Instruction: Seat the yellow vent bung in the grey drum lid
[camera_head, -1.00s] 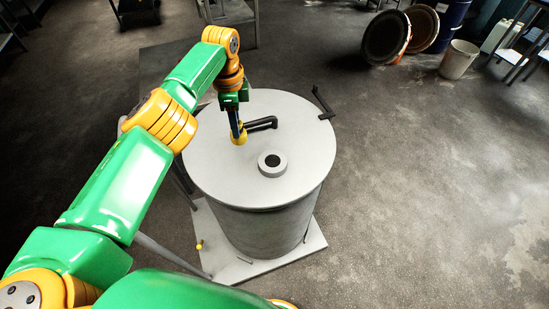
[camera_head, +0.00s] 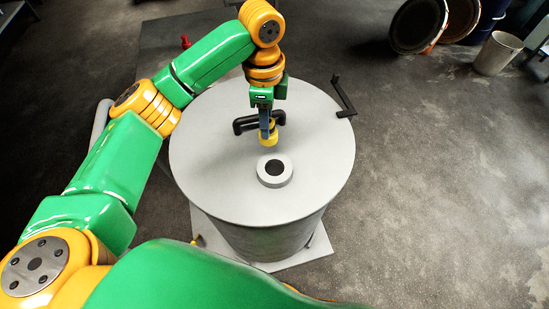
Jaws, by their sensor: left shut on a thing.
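The grey drum lid (camera_head: 215,175) is a round, pale disc on top of the drum. A raised ring with a dark round hole (camera_head: 275,168) stands near its middle. My left gripper (camera_head: 267,130) points down over the lid, shut on the yellow vent bung (camera_head: 268,140). In the picture the bung is just above and slightly left of the ring. It appears apart from the ring; its exact height over the lid is hard to tell. The hole looks empty. My right gripper is not in view.
A black handle (camera_head: 244,124) on the lid stands right behind my left gripper. A dark bent bracket (camera_head: 343,97) is at the lid's right rim. The drum stands on a pale base plate (camera_head: 318,246). Open drums (camera_head: 418,25) and a white bucket (camera_head: 497,53) are at the back right.

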